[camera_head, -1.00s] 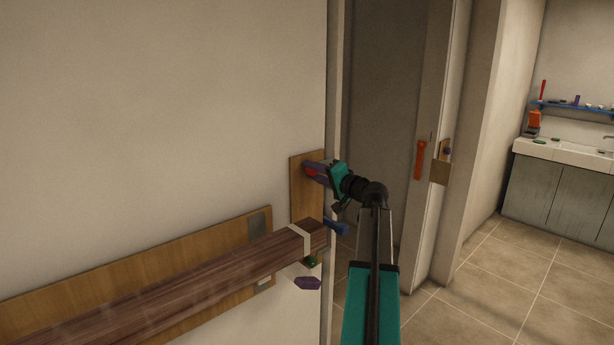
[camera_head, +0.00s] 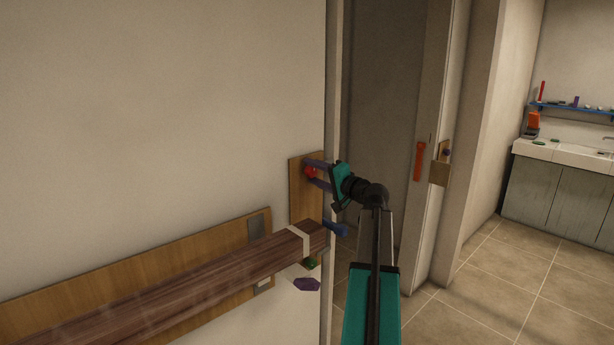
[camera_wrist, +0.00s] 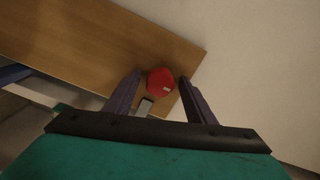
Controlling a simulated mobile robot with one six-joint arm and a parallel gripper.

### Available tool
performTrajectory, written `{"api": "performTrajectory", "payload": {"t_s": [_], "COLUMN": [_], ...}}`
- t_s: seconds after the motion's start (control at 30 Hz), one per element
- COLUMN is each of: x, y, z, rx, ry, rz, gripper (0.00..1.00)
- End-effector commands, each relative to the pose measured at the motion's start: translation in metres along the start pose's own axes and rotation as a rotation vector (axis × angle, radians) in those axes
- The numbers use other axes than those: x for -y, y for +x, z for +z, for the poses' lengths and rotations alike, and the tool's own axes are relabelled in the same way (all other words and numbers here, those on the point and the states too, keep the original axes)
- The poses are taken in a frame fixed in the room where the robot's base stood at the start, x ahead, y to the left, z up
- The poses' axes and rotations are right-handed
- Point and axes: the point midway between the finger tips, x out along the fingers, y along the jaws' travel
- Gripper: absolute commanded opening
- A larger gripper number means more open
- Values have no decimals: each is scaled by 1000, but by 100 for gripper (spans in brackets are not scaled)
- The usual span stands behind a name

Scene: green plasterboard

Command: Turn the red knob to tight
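The red knob (camera_head: 311,172) sits on a wooden board (camera_head: 299,200) fixed to the wall beside the doorway. In the wrist view the red knob (camera_wrist: 160,82) is a rounded shape with a small pale mark on its lower right. My gripper (camera_head: 318,174) faces the board with its purple fingers apart. In the wrist view my gripper (camera_wrist: 158,78) has one fingertip to each side of the knob, with a visible gap on both sides. No finger visibly touches the knob. The fingers hold nothing.
A blue lever-like part (camera_head: 336,228) sticks out below the knob. A dark wooden beam (camera_head: 180,285) runs along the wall at lower left. A purple piece (camera_head: 306,284) and a green piece (camera_head: 310,263) are below its end. An orange-red handle (camera_head: 419,161) is on the door frame to the right.

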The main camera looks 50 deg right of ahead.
Motion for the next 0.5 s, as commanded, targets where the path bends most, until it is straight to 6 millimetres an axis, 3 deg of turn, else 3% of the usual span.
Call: {"api": "performTrajectory", "payload": {"t_s": [0.27,0.5], "x": [0,-1], "y": [-2,-21], "z": [1,2], "rx": [2,2], "ry": [-1,-1], "rz": [0,0], "gripper": [50,50]}}
